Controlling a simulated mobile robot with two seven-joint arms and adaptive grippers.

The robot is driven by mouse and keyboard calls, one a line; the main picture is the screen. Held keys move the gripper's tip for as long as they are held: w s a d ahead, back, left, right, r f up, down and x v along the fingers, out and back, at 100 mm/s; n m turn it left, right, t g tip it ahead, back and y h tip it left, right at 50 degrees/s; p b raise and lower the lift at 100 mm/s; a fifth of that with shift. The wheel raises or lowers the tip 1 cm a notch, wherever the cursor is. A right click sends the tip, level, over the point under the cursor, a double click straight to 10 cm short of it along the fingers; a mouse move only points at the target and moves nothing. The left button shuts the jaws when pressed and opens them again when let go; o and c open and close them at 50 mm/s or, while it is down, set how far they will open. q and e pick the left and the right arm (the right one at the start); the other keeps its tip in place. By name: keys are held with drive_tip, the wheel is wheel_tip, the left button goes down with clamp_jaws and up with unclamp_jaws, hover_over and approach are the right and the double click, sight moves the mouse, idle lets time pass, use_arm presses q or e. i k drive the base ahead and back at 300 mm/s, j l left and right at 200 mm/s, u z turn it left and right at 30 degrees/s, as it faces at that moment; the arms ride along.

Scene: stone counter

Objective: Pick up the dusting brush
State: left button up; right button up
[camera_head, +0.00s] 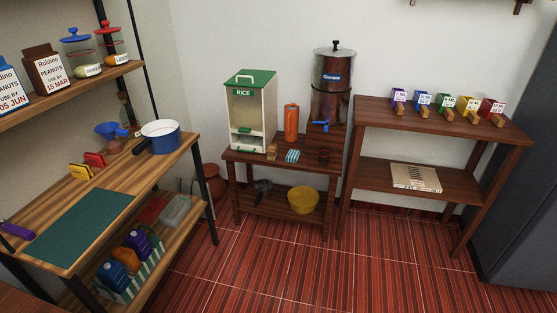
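I cannot pick out the dusting brush for certain. A small tan, block-like item (271,152) stands on the dark wooden stand's top beside a striped cloth (292,156); it may be a brush, but it is too small to tell. A dark grey object (262,189) lies on the stand's lower shelf, and its shape is unclear. Neither of my grippers shows in the head view.
The stand (238,156) also bears a rice dispenser (251,110), an orange cylinder (291,123) and a dark water filter (331,85). A wooden counter (175,150) with a pot (160,136) is left, a spice table (445,126) right. The red floor (290,265) is clear.

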sight(273, 148)
drive_tip(key=i, duration=0.35)
drive_tip(key=z, duration=1.65)
drive_tip(key=u, duration=1.7)
drive_tip(key=i+z, duration=0.35)
drive_tip(key=i, duration=2.6)
